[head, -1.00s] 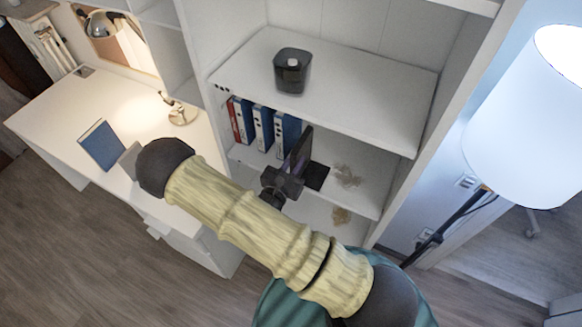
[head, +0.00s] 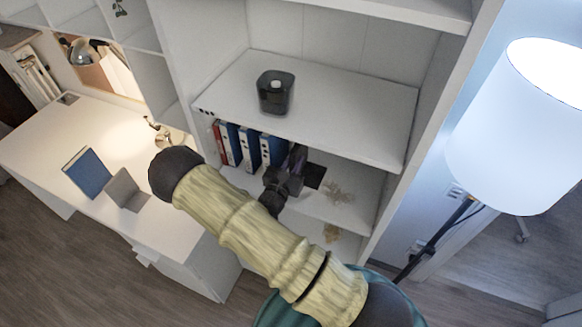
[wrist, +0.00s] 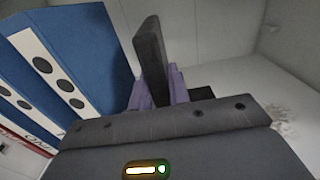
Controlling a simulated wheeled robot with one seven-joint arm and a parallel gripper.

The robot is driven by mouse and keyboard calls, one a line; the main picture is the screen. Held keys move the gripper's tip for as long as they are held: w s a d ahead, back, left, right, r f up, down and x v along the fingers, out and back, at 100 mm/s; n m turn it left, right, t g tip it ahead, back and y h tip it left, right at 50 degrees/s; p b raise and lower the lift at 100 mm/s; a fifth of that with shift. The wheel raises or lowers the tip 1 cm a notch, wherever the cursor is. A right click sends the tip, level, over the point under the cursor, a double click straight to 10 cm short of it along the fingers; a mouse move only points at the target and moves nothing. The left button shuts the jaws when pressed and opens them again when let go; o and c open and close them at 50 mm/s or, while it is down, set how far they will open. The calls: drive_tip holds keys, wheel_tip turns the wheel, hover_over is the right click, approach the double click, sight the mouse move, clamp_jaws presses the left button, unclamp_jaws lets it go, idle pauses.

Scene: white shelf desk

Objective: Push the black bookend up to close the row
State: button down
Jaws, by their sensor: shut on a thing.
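The black bookend (head: 314,176) is on the middle shelf, right of the binder row. In the wrist view its plate (wrist: 150,58) stands upright between my gripper's purple fingers (wrist: 158,90). My gripper (head: 291,177) is shut on this plate; my own gripper parts hide much of it in the head view. The row has a red binder (head: 218,142) at the left, then blue binders (head: 272,150) with white spines, all upright. In the wrist view the nearest blue binder (wrist: 85,45) is left of the plate, with a small gap between. Whether the base touches the shelf is unclear.
A black cylinder-like device (head: 275,93) stands on the upper shelf board (head: 350,110) above. A brownish patch (head: 340,192) lies right of the bookend. A white floor lamp (head: 515,130) stands at the right. A blue book (head: 87,172) and grey bookend (head: 125,190) stand on the desk.

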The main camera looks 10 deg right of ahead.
drive_tip(key=shift+w+d, duration=0.3)
drive_tip(key=shift+w, duration=0.05)
drive_tip(key=shift+f+b, duration=0.7)
drive_tip(key=shift+f, duration=0.35)
drive_tip(key=c, duration=1.3)
unclamp_jaws()
drive_tip(key=shift+o, duration=0.2)
drive_tip(key=b+v, duration=0.6)
drive_tip(key=v, duration=1.1)
drive_tip(key=shift+a, duration=0.15)
drive_tip(key=shift+s+r, duration=0.1)
